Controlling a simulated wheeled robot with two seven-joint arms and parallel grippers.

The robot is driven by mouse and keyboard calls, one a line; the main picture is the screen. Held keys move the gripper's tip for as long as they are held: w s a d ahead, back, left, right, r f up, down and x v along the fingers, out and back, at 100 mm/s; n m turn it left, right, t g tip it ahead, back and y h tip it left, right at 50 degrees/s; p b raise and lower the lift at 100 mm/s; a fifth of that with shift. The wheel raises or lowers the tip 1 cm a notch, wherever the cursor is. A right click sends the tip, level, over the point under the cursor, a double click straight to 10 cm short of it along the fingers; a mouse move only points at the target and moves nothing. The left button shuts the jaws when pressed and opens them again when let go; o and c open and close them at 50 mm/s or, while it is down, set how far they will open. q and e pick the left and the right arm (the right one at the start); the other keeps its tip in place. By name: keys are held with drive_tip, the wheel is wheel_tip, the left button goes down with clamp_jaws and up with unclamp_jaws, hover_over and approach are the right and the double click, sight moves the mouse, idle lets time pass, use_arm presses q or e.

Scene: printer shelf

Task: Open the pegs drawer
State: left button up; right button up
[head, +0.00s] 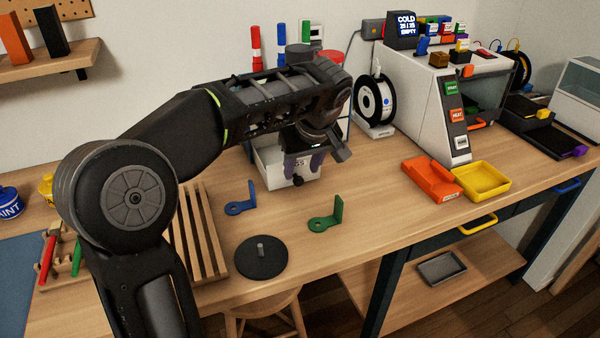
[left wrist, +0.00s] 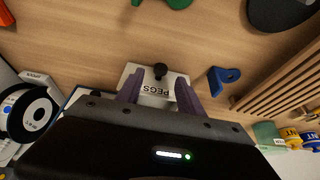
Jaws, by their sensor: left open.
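The pegs drawer (head: 268,178) is a white box with a dark round knob (head: 298,181) on its front. Its PEGS label (left wrist: 157,91) shows upside down in the left wrist view. The drawer appears to stand out from the unit behind it, but my arm hides much of that. My left gripper (head: 304,164) is open, with purple fingers at the drawer front. In the left wrist view the fingers straddle the label, and the knob (left wrist: 160,71) lies just beyond, between their tips. I cannot tell whether they touch the drawer. My right gripper is not in view.
A green bracket (head: 326,217), a blue bracket (head: 241,200) and a black disc (head: 261,257) lie in front of the drawer. A slatted wooden rack (head: 198,235) is at left. A filament spool (head: 376,102) and printer (head: 412,92) stand right. Bare tabletop lies between.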

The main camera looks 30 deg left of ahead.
use_arm(q)
drive_tip(key=v, duration=0.3)
drive_tip(key=shift+s+d+r, duration=0.1)
drive_tip(key=shift+r, duration=0.25)
